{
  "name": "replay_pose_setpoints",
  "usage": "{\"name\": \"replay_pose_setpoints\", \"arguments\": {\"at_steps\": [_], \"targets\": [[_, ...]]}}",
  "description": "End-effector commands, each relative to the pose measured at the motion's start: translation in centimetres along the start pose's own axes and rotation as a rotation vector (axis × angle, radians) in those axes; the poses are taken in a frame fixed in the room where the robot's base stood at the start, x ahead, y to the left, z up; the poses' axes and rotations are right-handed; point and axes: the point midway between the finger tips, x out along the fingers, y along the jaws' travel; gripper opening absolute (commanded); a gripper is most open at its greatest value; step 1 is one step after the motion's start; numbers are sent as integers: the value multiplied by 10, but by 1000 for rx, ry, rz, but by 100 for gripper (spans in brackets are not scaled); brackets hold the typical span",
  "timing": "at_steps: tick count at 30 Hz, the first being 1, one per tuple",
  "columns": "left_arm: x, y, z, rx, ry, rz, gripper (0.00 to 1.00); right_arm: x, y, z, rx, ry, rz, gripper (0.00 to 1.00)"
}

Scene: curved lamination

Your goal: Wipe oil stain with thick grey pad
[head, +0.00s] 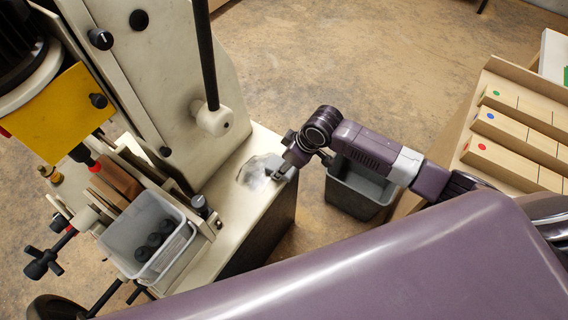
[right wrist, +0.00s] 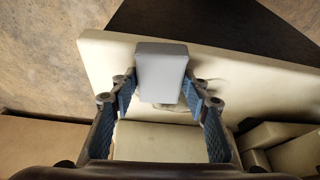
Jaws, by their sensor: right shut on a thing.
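My right gripper (head: 283,168) reaches in from the right over the cream machine table in the head view. In the right wrist view the right gripper (right wrist: 160,88) is shut on the thick grey pad (right wrist: 162,66), a pale grey block between its fingers. The pad is over the cream surface; whether it touches is hard to tell. The oil stain (head: 254,172) is a greyish smeared patch on the table, just left of the gripper in the head view. In the wrist view it is mostly hidden behind the pad and fingers. My left gripper is not in view.
The cream machine table (head: 225,205) ends at an edge near the gripper. A grey bin (head: 357,192) stands on the floor beside it. A grey tray (head: 128,243) with black knobs is at lower left. A black rod with a cream knob (head: 214,121) hangs above the table's back.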

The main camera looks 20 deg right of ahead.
Motion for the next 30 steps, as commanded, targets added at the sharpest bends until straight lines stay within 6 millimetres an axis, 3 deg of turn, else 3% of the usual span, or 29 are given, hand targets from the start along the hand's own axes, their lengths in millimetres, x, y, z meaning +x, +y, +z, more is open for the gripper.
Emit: {"name": "replay_pose_setpoints", "arguments": {"at_steps": [9, 30], "targets": [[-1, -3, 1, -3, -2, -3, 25, 9, 3, -27, -1, 1, 0, 23], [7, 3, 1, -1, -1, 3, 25, 29, 7, -65, -1, 1, 0, 23]]}}
